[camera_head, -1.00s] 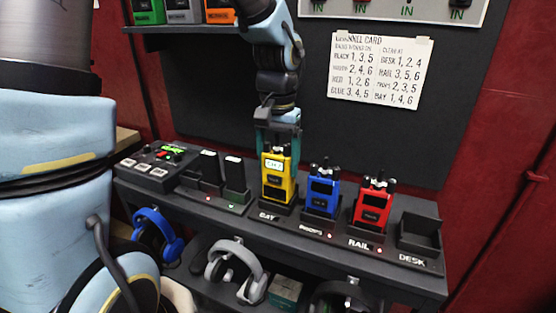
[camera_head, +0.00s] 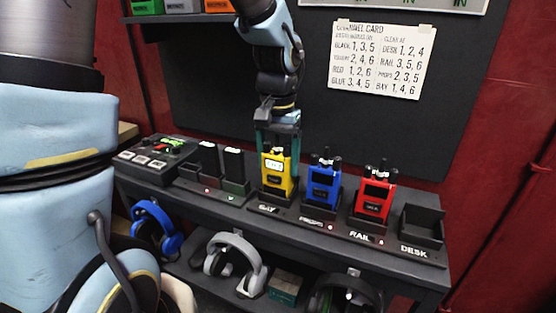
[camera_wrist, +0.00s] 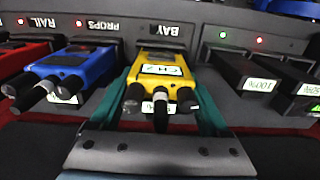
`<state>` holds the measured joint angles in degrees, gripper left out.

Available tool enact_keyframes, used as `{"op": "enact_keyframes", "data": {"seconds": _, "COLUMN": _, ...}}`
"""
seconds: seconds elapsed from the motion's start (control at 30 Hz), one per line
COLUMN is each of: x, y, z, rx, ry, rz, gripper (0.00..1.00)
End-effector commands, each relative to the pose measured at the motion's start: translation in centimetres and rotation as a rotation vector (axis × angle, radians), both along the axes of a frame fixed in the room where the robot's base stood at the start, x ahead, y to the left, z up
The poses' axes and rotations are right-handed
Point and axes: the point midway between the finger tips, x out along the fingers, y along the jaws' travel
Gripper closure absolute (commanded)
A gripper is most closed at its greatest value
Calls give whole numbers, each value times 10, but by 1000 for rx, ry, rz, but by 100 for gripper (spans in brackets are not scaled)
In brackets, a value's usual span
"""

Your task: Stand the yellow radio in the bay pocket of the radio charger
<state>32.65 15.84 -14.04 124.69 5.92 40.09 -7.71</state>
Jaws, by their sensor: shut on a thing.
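The yellow radio (camera_head: 277,176) is upright at the bay pocket (camera_head: 274,200) of the radio charger (camera_head: 300,213), with its lower end behind the pocket's front wall. Whether it rests on the pocket floor cannot be seen. My gripper (camera_head: 278,148) is shut on the radio's upper part from above, one finger on each side. In the wrist view the yellow radio (camera_wrist: 163,78) sits between the teal fingers of my gripper (camera_wrist: 160,108), in line with the BAY label. Its screen reads CH 2.
A blue radio (camera_head: 322,186) stands in the PROPS pocket, close on the right. A red radio (camera_head: 374,193) stands in the RAIL pocket. The DESK pocket (camera_head: 421,230) is empty. Black battery packs (camera_head: 234,171) stand close on the left, beside a button box (camera_head: 155,155). Headsets (camera_head: 236,262) hang below.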

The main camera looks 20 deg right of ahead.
Motion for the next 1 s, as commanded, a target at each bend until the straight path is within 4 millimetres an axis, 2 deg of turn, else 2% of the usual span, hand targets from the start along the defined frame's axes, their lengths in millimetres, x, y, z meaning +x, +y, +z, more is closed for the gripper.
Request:
{"op": "enact_keyframes", "data": {"seconds": 0.27, "x": 0, "y": 0, "z": -2, "rx": -1, "ry": -1, "rz": 0, "gripper": 88}}
{"op": "enact_keyframes", "data": {"seconds": 0.3, "x": 0, "y": 0, "z": -2, "rx": -1, "ry": -1, "rz": 0, "gripper": 16}}
{"op": "enact_keyframes", "data": {"seconds": 0.43, "x": 0, "y": 0, "z": -2, "rx": -1, "ry": -1, "rz": 0, "gripper": 1}}
{"op": "enact_keyframes", "data": {"seconds": 0.77, "x": 1, "y": 0, "z": 1, "rx": -1, "ry": -1, "rz": 1, "gripper": 0}}
{"op": "enact_keyframes", "data": {"seconds": 0.87, "x": 1, "y": 0, "z": 13, "rx": -2, "ry": -4, "rz": 1, "gripper": 0}}
{"op": "enact_keyframes", "data": {"seconds": 1.0, "x": 1, "y": -1, "z": 39, "rx": -5, "ry": -7, "rz": 2, "gripper": 0}}
